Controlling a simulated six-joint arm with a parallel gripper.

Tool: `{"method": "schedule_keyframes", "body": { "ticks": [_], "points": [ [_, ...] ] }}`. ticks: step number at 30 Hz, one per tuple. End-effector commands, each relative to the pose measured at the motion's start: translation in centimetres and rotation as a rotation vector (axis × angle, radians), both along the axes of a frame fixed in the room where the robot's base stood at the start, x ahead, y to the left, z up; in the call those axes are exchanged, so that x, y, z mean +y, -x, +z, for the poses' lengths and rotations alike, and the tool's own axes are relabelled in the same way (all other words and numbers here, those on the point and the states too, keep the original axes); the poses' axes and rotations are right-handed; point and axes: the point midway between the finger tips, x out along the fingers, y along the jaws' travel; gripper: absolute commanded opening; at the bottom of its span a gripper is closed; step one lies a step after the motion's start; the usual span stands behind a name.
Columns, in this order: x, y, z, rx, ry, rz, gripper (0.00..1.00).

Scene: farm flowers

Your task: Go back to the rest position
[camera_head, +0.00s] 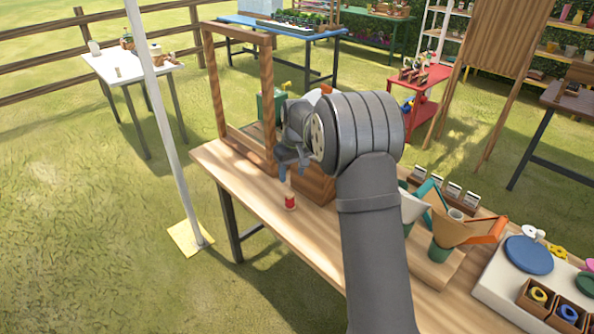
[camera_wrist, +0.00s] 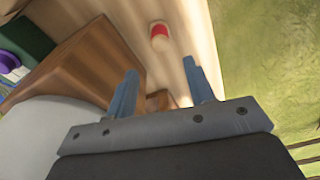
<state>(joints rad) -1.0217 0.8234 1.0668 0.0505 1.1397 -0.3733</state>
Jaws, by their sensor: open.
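My gripper (camera_head: 290,160) hangs above the far left part of the wooden table (camera_head: 275,240), beside a brown wooden box (camera_head: 318,187). In the wrist view my gripper's two blue-grey fingers (camera_wrist: 160,95) are spread apart with nothing between them. My arm hides part of the table's middle.
An upright wooden frame (camera_head: 211,85) stands at the table's far left end, close to my gripper. Funnel-like holders (camera_head: 455,228), seed packets (camera_head: 453,190) and a white board (camera_head: 497,275) with a blue disc (camera_head: 529,255) occupy the right side. A pale pole (camera_head: 160,120) rises left of the table.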

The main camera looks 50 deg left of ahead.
Motion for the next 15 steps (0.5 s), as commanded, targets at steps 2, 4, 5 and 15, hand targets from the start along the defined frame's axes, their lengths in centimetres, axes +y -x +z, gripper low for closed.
{"method": "schedule_keyframes", "body": {
  "ticks": [2, 4, 5, 15],
  "points": [
    [0.0, 0.0, -0.2, 0.0, 0.0, 0.0, 0.49],
    [0.1, 0.0, -0.6, 0.0, 0.001, 0.0, 0.49],
    [0.1, 0.0, -0.9, 0.0, 0.001, 0.0, 0.49],
    [0.8, -0.1, -7.0, 0.002, 0.004, 0.0, 0.49]
  ]
}}
